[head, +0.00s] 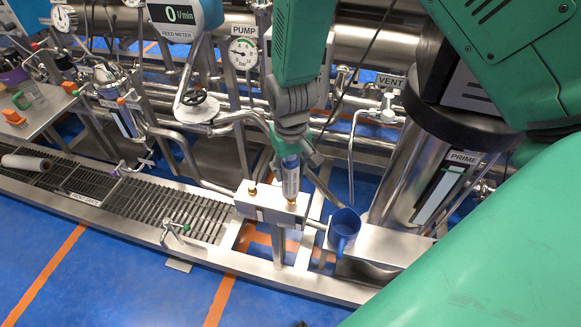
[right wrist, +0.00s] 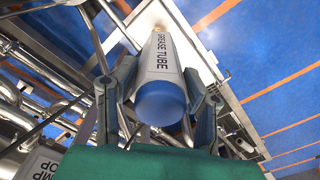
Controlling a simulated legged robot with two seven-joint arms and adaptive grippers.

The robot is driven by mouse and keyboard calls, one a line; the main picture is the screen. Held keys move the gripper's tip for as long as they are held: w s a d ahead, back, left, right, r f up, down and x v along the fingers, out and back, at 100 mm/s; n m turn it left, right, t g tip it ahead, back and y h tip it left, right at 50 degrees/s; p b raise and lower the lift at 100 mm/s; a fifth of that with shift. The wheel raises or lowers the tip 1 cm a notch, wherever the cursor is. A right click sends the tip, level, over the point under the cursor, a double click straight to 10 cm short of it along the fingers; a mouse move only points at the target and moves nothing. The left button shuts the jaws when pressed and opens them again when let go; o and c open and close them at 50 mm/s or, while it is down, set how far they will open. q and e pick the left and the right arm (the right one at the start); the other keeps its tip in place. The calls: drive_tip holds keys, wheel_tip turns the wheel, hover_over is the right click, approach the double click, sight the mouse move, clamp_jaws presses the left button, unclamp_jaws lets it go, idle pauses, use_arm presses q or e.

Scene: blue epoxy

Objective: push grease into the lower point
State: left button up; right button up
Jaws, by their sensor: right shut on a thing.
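My right gripper (head: 291,148) is shut on the grease tube (head: 290,178), a silver tube with a blue end, held nearly upright with its nozzle down. In the right wrist view the tube (right wrist: 162,62) reads "GREASE TUBE" and lies between the two fingers, blue end towards the camera. Below it in the head view is a steel block (head: 268,207) with two brass points. The left brass point (head: 252,189) is bare. The tube's nozzle is at the right, lower brass point (head: 291,201); whether it presses on it I cannot tell. My left gripper is not in view.
The steel prime cylinder (head: 415,165) is further right. A grating (head: 130,205) runs left, and pipes, a pump gauge (head: 243,53) and a handwheel (head: 194,98) stand behind. The blue floor in front is clear.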

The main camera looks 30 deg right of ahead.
sight(292, 158)
drive_tip(key=shift+d+f, duration=0.2)
drive_tip(key=shift+d, duration=0.15)
drive_tip(key=shift+a+f, duration=0.25)
idle(0.4)
drive_tip(key=shift+d+f+b, duration=0.15)
drive_tip(key=shift+f+b, duration=0.15)
drive_tip(key=shift+s+f, duration=0.1)
idle(1.6)
drive_tip(key=shift+p, duration=0.3)
wheel_tip(292, 158, up, 7)
drive_tip(key=p, duration=0.6)
drive_tip(key=shift+p, duration=0.4)
